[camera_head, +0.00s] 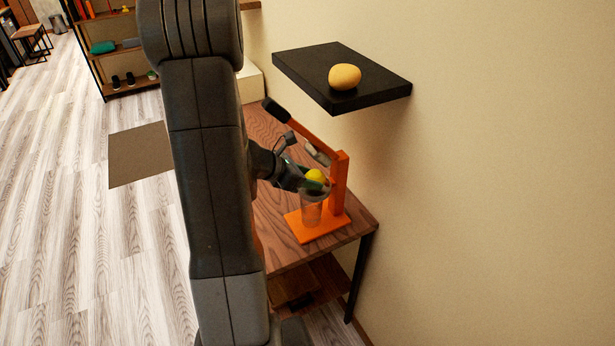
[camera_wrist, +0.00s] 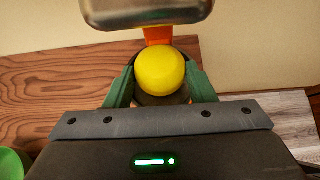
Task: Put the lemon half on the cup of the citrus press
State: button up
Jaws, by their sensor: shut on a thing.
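The lemon half (camera_head: 314,176) is yellow and sits between the fingers of my gripper (camera_head: 318,184). In the wrist view the lemon half (camera_wrist: 160,76) shows its rounded side, with a green finger of my gripper (camera_wrist: 158,85) on each side. The citrus press (camera_head: 340,185) is orange, with a base on the table, an upright post and a raised lever. The lemon half is at the press's cup, above a clear glass (camera_head: 311,211). A dark round part (camera_wrist: 160,99) shows just below the lemon half. I cannot tell whether the lemon half touches the cup.
The wooden table (camera_head: 285,249) stands against the wall. A black wall shelf (camera_head: 300,68) above it holds a yellowish round object (camera_head: 345,77). The metal press head (camera_wrist: 146,10) hangs close over the lemon half. A green object (camera_wrist: 12,163) is at the lower left.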

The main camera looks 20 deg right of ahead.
jog(key=shift+f, duration=0.3)
jog(key=shift+f+b, duration=0.3)
jog(key=shift+f, duration=0.05)
jog(key=shift+f+b, duration=0.3)
jog(key=shift+b, duration=0.05)
jog(key=shift+r, duration=0.1)
jog(key=o, duration=1)
jog(key=shift+o, duration=0.2)
